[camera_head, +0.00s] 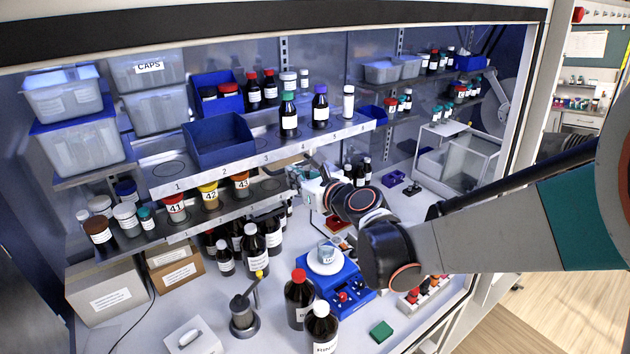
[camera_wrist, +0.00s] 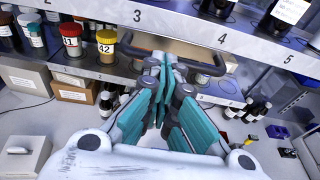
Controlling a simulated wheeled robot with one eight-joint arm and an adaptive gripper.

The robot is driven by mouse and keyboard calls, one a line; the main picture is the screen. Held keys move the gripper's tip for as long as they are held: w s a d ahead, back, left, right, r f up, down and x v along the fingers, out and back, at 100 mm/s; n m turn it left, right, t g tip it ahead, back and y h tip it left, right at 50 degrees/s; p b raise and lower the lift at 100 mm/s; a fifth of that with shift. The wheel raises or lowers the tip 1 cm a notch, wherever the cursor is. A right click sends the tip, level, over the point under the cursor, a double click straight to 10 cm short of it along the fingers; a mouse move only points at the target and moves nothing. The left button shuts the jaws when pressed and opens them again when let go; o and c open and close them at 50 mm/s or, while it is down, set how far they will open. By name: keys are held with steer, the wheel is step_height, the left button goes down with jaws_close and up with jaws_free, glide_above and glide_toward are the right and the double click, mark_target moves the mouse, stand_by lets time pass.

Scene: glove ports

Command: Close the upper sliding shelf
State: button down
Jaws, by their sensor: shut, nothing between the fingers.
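The upper shelf's long grey front edge (camera_head: 262,157) carries numbers and shows below several bottles and a blue bin. Its edge also crosses the top of the wrist view (camera_wrist: 185,24). A lower numbered shelf edge (camera_head: 215,222) runs beneath it. A dark bar handle (camera_wrist: 208,69) spans the gap below the upper edge in the wrist view; which shelf it belongs to I cannot tell. My gripper (camera_wrist: 168,62) has its teal fingers together and empty, with the tips overlapping the handle in the picture. Contact is unclear. In the head view my gripper (camera_head: 301,172) is by the shelves' right part, partly hidden.
Jars numbered 41, 42 and 43 (camera_head: 209,197) stand on the lower shelf. Dark bottles (camera_head: 299,299), a blue balance (camera_head: 348,284) and cardboard boxes (camera_head: 107,292) crowd the bench below. A blue bin (camera_head: 220,146) and brown bottles stand on the upper shelf.

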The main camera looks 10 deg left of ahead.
mark_target(269, 157)
steer(key=r+b+x, duration=0.3)
steer(key=x, duration=1.1)
steer(key=shift+w+a, duration=0.25)
steer(key=shift+w, duration=0.05)
steer(key=shift+d, duration=0.15)
